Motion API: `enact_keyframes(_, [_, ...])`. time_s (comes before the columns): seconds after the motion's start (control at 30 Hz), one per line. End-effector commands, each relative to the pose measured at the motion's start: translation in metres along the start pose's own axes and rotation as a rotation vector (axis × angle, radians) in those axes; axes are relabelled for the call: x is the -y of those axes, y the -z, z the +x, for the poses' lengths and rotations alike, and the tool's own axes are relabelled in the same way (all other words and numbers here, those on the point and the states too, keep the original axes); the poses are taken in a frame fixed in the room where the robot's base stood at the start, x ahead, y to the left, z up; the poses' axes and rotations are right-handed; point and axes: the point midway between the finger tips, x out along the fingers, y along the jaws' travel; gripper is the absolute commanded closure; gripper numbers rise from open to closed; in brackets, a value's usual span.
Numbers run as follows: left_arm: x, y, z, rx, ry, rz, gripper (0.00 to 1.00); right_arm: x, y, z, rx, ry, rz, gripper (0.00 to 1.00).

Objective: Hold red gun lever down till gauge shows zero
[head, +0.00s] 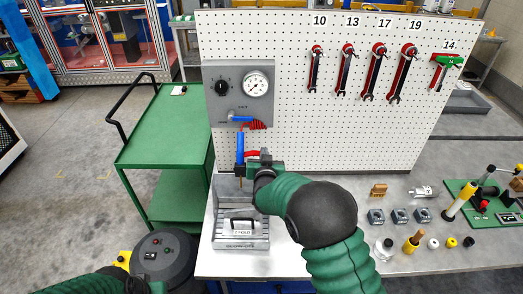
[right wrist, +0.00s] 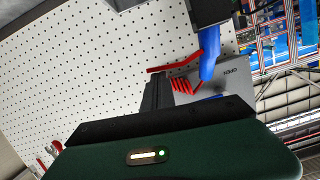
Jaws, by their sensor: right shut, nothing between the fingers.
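The blue air gun (head: 240,147) hangs upright in front of the grey panel (head: 223,103), its thin nozzle pointing down. Its red lever (head: 252,154) sticks out to the right; the lever also shows in the right wrist view (right wrist: 178,64) beside the blue gun body (right wrist: 210,62). The round white gauge (head: 256,85) is on the panel; its reading is too small to tell. My right gripper (head: 252,165) is shut and empty, close to the lever. In the right wrist view its fingertips (right wrist: 159,78) end right by the lever; contact is unclear. My left gripper's fingers are out of view.
A black knob (head: 221,87) and blue valve handle (head: 241,119) are on the panel. A grey metal tray (head: 241,243) stands below the gun. A green cart (head: 166,130) stands left. Wrenches (head: 377,72) hang on the pegboard (head: 290,40); small parts stand on the bench's right side.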

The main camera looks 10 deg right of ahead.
Motion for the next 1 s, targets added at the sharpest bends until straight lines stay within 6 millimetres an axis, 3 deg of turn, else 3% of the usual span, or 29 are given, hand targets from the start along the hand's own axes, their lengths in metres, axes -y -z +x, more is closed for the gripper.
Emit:
enact_keyframes(0.87, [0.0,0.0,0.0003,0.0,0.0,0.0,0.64,0.0013,-0.0036,-0.0006,0.007,0.003,-0.001,1.0])
enact_keyframes(1.0, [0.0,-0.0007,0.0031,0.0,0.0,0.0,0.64,0.0014,-0.0045,-0.0084,0.008,0.003,-0.001,1.0])
